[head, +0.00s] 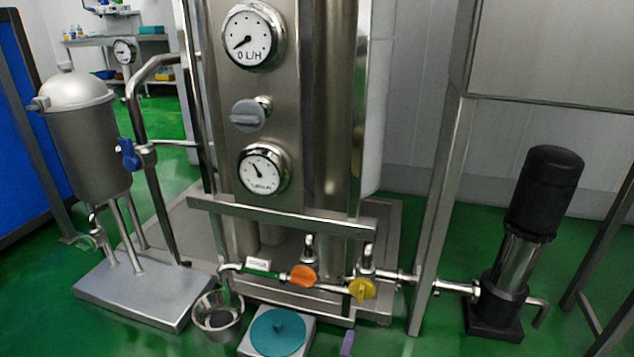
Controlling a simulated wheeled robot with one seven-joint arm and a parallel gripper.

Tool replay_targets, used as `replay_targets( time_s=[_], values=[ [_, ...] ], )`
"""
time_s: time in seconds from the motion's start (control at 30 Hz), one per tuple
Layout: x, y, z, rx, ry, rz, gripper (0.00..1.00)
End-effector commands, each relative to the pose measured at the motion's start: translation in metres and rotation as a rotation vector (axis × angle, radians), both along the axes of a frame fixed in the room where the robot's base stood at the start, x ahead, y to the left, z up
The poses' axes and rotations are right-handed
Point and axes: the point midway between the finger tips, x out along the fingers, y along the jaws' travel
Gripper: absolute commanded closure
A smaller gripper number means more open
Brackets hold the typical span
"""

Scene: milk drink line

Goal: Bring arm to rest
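My arm and my gripper do not show in the head view, so I cannot see the arm's pose or the gripper's fingers. A steel processing unit (277,110) stands in the middle with a round flow gauge (249,36) marked L/H at the top. A grey knob (248,115) sits below it, and a second round gauge (263,169) is under the knob. Low on its pipes are an orange valve handle (304,275) and a yellow valve handle (362,290). A steel cup (217,316) stands under the green-tipped outlet at the left end of the pipe.
A teal round disc (277,332) lies on a pale block at the bottom centre. A steel tank (86,140) on a metal base (140,290) stands left, with a blue valve handle (130,155). A black pump (541,195) stands right. Green floor (440,335) shows between them.

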Motion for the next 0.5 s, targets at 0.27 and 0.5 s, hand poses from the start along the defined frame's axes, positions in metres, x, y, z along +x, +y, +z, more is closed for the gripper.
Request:
replay_targets(
  time_s=[0.27, 0.5],
  values=[
    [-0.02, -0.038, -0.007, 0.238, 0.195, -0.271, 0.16],
    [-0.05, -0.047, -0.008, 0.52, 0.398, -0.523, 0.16]
  ],
)
